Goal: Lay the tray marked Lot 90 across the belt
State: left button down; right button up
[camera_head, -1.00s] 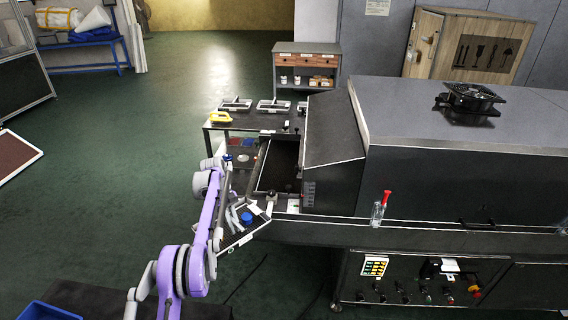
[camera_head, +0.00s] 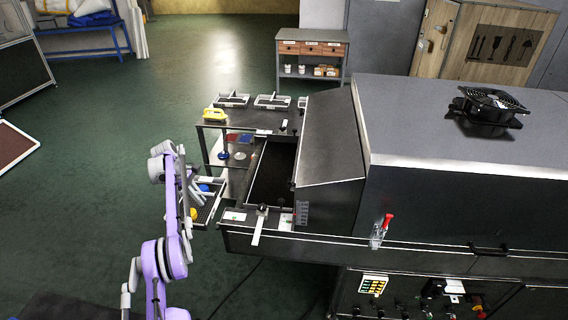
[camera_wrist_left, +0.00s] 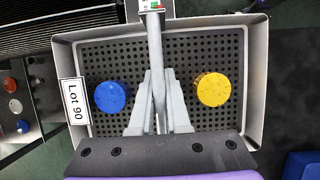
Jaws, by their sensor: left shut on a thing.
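The Lot 90 tray (camera_wrist_left: 248,90) is a grey perforated tray with a white "Lot 90" label (camera_wrist_left: 74,108) on one side. A blue disc (camera_wrist_left: 110,97) and a yellow disc (camera_wrist_left: 213,90) lie in it. My left gripper (camera_wrist_left: 157,78) is shut on the bar (camera_wrist_left: 153,35) over the tray's middle. In the head view the tray (camera_head: 214,208) hangs left of the dryer's open mouth, partly hidden by my left arm; the left gripper (camera_head: 198,190) is at it. The dark belt (camera_head: 270,172) runs into the dryer; nothing lies on its visible part. My right gripper is out of view.
The dryer housing (camera_head: 330,140) stands right of the belt. A table (camera_head: 245,124) with two trays (camera_head: 233,100) (camera_head: 272,101) and a yellow object (camera_head: 214,114) stands behind the belt.

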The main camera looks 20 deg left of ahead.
aim_at(277, 179)
jog(key=i, duration=0.95)
